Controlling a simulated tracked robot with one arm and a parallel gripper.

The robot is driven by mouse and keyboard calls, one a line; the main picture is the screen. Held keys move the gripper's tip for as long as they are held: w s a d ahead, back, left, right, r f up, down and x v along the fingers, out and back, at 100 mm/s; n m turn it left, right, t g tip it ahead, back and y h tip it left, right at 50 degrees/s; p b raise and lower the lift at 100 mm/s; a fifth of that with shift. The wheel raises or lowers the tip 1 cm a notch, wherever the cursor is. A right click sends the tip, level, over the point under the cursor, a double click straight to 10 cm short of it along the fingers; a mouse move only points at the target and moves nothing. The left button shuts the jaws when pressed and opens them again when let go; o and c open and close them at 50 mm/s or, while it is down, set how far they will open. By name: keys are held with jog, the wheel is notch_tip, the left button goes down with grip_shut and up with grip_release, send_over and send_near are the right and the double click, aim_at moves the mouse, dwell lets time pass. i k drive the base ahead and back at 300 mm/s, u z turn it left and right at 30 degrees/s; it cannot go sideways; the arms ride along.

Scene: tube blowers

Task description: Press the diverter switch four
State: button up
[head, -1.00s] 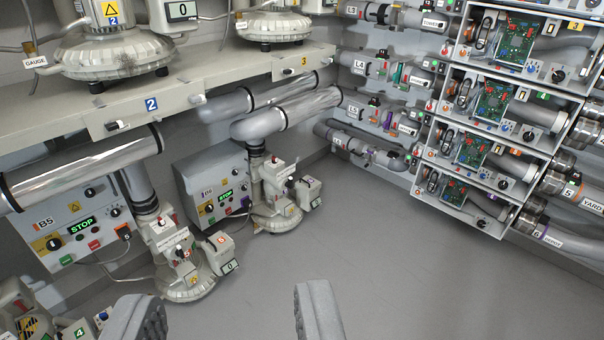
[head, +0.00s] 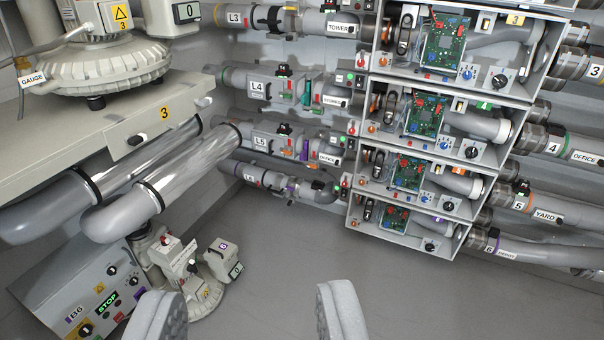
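The open-fronted boxes with circuit boards are stacked at the right. The second box from the top (head: 513,104) bears a green label, and the pipe leaving its right side carries a 4 tag (head: 553,147). Inside it are a green circuit board (head: 424,114), a black rocker switch (head: 391,103), a blue knob (head: 446,143) and a black knob (head: 472,152). I cannot tell which of these is the diverter switch. My gripper (head: 250,305) is open and empty at the bottom of the view, well apart from the boxes; its two grey fingers are spread wide.
A box marked 3 (head: 516,20) is above; two more boxes hang below. Pipes tagged L4 (head: 258,86) and L5 (head: 260,141) run into the stack from the left. A bench (head: 110,140), large pipes and blower B6 (head: 70,300) stand at left. The floor (head: 300,250) between is clear.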

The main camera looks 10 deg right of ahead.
aim_at(360, 81)
jog(key=z, duration=0.25)
jog(key=i, duration=1.3)
jog(key=z, duration=0.25)
jog(key=k, duration=0.5)
jog(key=z, duration=0.25)
jog(key=i, duration=1.45)
jog(key=u, duration=0.35)
